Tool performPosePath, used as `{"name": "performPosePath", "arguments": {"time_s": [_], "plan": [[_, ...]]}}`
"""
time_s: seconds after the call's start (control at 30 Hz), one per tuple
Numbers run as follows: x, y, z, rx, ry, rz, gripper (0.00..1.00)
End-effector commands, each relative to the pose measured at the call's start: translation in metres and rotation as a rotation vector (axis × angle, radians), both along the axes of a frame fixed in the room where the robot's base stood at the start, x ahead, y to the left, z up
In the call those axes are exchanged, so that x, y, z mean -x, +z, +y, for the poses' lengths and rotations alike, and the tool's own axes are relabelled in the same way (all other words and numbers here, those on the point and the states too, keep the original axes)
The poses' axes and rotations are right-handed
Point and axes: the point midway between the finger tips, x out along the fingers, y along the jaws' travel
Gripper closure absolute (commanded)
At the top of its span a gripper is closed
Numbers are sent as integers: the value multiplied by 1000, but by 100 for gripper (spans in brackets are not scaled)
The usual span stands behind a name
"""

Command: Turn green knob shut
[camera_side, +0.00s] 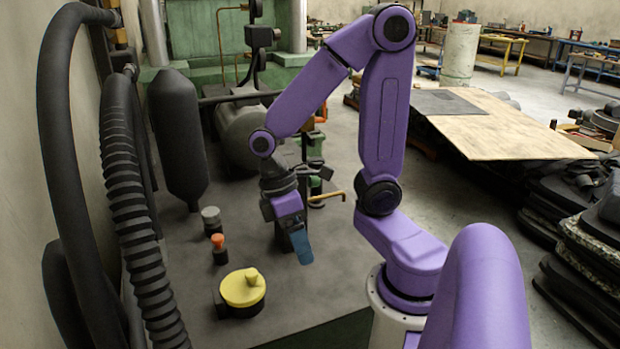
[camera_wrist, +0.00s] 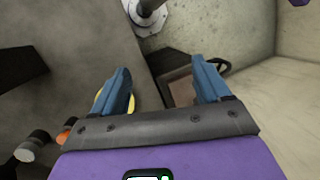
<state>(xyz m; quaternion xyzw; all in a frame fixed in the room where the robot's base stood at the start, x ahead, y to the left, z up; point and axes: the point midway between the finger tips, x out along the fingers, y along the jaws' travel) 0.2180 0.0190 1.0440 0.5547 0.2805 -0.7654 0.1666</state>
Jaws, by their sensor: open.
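I cannot make out a clear green knob in either view. In the side view, green parts (camera_side: 314,146) stand just behind my wrist, partly hidden by it, by a brass pipe; I cannot tell whether one is a knob. My gripper (camera_side: 301,248) hangs in front of them, its blue fingers pointing down over the grey plate. In the wrist view my gripper (camera_wrist: 160,80) has its two blue fingers well apart with nothing between them.
A yellow knob (camera_side: 243,288), an orange knob (camera_side: 218,241) and a grey knob (camera_side: 211,215) stand left of my gripper. Black hoses (camera_side: 135,200) run along the left wall. A dark tank (camera_side: 178,140) stands behind. The plate below my gripper is clear.

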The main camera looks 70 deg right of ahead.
Motion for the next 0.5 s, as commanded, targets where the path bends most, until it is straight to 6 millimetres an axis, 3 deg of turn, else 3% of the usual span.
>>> {"name": "performPosePath", "arguments": {"time_s": [0.5], "plan": [[-39, -14, -23, -213, -444, 243, 24]]}}
